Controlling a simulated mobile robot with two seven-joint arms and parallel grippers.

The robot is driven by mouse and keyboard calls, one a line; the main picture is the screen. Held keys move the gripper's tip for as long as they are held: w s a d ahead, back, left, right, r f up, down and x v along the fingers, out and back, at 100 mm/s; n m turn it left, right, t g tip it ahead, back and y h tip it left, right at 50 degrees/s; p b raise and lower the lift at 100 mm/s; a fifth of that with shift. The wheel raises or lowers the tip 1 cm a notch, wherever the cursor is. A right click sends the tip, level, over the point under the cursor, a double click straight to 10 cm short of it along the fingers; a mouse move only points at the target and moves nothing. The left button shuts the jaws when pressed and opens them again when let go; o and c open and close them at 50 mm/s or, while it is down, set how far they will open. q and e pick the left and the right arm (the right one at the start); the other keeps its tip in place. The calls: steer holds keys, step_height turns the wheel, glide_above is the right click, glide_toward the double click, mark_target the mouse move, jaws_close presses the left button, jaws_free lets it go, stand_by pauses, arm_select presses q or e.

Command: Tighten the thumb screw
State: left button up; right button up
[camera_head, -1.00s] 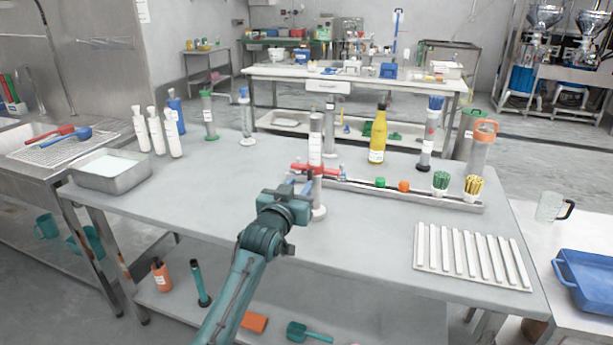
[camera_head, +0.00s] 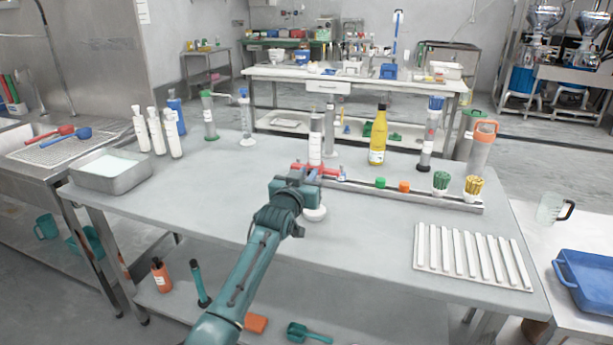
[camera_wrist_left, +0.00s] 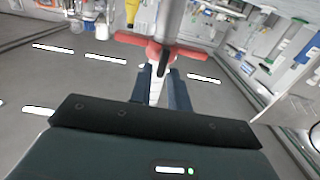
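A red clamp (camera_head: 329,171) sits around an upright grey and white column (camera_head: 316,140) near the middle of the table. In the left wrist view the clamp (camera_wrist_left: 188,53) spreads to both sides of the column. A small dark part, apparently the thumb screw (camera_wrist_left: 163,66), points from its middle toward me. My left gripper (camera_wrist_left: 161,77) is close in front of the clamp. Its two dark blue fingers are apart, one on each side of the dark part, with a gap showing. In the head view my left gripper (camera_head: 304,175) hides the clamp's front. My right gripper is not in view.
A rail tray (camera_head: 420,196) with small caps and brush cups runs right from the column. A yellow bottle (camera_head: 377,140) stands behind it. A ribbed white rack (camera_head: 470,258) lies at front right. White bottles (camera_head: 173,137) and a metal pan (camera_head: 108,172) stand left. The table's front left is clear.

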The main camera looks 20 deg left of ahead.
arm_select(q)
jaws_close()
steer(key=m, duration=0.6)
steer(key=d+f+m, duration=0.1)
steer(key=m, duration=0.4)
steer(key=m+p, duration=0.1)
steer(key=m, duration=0.5)
steer(key=shift+d+f+m, duration=0.15)
steer(key=shift+m, duration=0.15)
stand_by(0.5)
steer(key=shift+o, duration=1.6)
jaws_free()
